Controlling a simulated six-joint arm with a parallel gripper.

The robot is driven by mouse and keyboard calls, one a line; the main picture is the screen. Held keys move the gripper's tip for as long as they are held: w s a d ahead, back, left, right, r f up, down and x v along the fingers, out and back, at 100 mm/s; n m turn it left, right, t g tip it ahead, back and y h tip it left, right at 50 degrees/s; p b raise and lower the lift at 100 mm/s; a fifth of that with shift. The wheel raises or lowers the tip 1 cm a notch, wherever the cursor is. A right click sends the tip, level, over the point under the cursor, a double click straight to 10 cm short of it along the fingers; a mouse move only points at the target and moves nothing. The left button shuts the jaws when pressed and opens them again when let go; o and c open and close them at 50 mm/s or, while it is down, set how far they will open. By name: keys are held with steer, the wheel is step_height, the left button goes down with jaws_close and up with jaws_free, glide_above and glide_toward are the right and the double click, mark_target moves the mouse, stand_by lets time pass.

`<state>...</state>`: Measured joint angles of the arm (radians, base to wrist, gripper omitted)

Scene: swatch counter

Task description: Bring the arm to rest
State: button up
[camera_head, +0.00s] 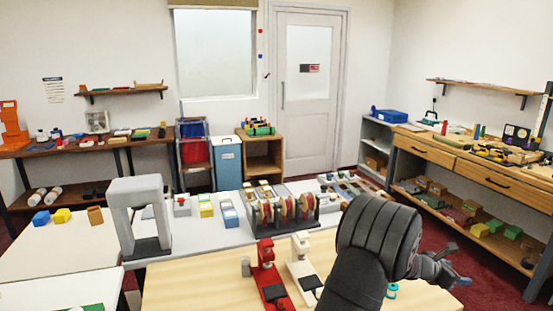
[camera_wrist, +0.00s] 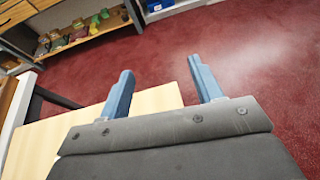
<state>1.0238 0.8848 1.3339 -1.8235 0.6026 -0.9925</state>
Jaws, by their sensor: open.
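My gripper (camera_wrist: 162,80) is open in the wrist view, with two blue fingers spread apart and nothing between them. Red floor shows beyond the fingertips, and a corner of the pale wooden counter (camera_wrist: 45,143) lies below and to the left. In the head view my arm rises from the lower right in front of the counter (camera_head: 200,285), and my gripper (camera_head: 462,279) points right, beyond the counter's right end. The head view shows the fingers only small and partly behind the wrist.
A red device (camera_head: 265,258) and a white device (camera_head: 299,255) stand on the counter left of my arm. A rack of reels (camera_head: 283,213) is behind them. A grey arch-shaped stand (camera_head: 122,215) is further left. A wooden workbench (camera_head: 480,170) lines the right wall; open floor lies between.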

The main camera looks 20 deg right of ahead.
steer(key=w+d+f, duration=0.1)
steer(key=w+f, duration=0.3)
steer(key=w, duration=0.3)
steer(key=shift+w+d+f, duration=0.15)
steer(key=shift+f, duration=0.05)
